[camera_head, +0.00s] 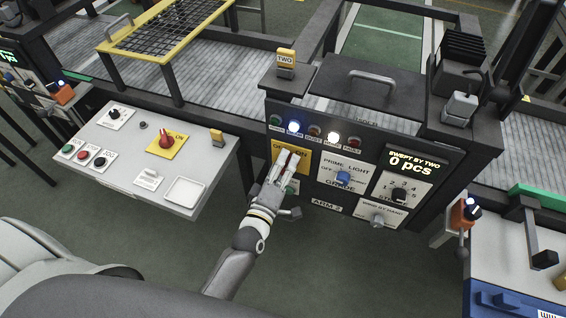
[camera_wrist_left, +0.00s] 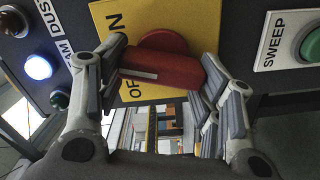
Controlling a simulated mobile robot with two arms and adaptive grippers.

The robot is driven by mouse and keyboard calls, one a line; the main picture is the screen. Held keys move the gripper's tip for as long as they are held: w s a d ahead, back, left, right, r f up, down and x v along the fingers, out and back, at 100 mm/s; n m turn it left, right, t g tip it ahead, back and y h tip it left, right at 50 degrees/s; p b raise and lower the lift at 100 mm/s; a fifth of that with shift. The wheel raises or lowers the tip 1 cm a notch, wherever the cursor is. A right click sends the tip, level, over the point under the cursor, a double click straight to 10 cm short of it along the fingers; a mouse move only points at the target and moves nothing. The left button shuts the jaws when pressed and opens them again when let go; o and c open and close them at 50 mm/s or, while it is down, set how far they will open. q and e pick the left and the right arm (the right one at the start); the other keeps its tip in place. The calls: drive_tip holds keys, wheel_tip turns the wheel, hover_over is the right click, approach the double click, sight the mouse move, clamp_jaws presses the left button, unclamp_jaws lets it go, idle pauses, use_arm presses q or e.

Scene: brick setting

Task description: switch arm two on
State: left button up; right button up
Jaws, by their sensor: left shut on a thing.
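The dark panel labelled ARM 2 (camera_head: 326,204) stands right of centre in the head view. At its upper left is a yellow OFF/ON plate (camera_head: 277,150), mostly behind my left gripper (camera_head: 289,160). In the left wrist view the yellow plate (camera_wrist_left: 140,20) carries a red rotary handle (camera_wrist_left: 165,68) with a white line on one face. The fingers of my left gripper (camera_wrist_left: 163,80) are on both sides of the handle, shut on it. Part of the plate's lettering is hidden. My right gripper is not in view.
The panel also has several lamps (camera_head: 333,138), a blue knob (camera_head: 343,178), a speed dial (camera_head: 400,194) and a display reading 0 pcs (camera_head: 410,167). A white console (camera_head: 125,150) with its own red switch (camera_head: 167,141) stands to the left.

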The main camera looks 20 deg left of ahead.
use_arm(q)
drive_tip(key=m+p, duration=0.1)
drive_tip(key=m, duration=0.3)
drive_tip(key=shift+d+r+p, duration=0.1)
drive_tip(key=shift+p, duration=0.2)
drive_tip(key=shift+m, duration=0.5)
drive_tip(key=o, duration=1)
drive_tip(key=s, duration=1.2)
drive_tip(key=shift+a, duration=0.2)
